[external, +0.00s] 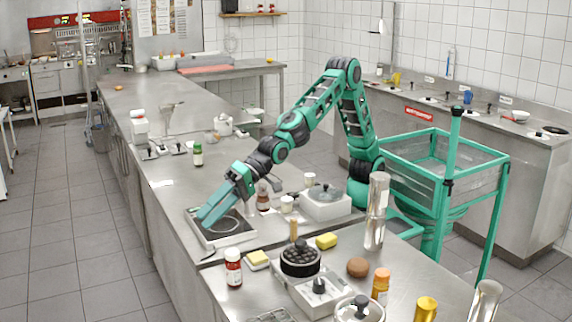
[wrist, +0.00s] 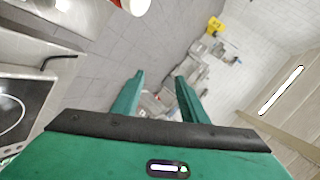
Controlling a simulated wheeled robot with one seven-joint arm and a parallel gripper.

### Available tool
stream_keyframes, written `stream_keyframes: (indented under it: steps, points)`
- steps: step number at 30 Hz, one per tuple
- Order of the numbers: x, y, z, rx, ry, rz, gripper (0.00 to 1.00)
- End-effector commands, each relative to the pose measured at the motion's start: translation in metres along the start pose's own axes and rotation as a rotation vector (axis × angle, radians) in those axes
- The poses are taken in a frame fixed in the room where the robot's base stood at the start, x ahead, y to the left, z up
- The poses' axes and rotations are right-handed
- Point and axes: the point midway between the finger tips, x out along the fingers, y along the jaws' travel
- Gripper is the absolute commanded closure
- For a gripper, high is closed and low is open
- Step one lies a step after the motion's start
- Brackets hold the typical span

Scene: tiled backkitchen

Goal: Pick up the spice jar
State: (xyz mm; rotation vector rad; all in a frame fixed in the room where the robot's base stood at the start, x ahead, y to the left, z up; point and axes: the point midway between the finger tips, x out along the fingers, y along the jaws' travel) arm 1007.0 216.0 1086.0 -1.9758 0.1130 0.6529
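Several small jars and bottles stand on the steel counter; I cannot tell for sure which is the spice jar. A red jar with a white label and pale lid (external: 233,267) stands upright at the front left. A green jar (external: 198,154) stands farther back, a brown bottle (external: 263,195) stands right of my gripper, and an orange jar (external: 380,285) is at the front right. My gripper (external: 203,218) is above the hot plate, apart from these jars. In the wrist view my gripper (wrist: 160,77) is open with nothing between its fingers. A white and red item (wrist: 134,5) is cut off at the top edge.
The hot plate (external: 224,231) is below my gripper and shows at left in the wrist view (wrist: 15,115). The counter's left edge borders open floor.

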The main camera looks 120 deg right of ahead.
Motion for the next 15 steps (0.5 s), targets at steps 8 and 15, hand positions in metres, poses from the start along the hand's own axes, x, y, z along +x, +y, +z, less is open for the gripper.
stream_keyframes:
  steps: [8, 15]
  points:
    - [-0.069, -0.044, 0.185, 0.627, -0.569, -0.098, 0.60]
    - [-0.152, -0.071, 0.265, 1.014, -0.927, 0.003, 0.60]
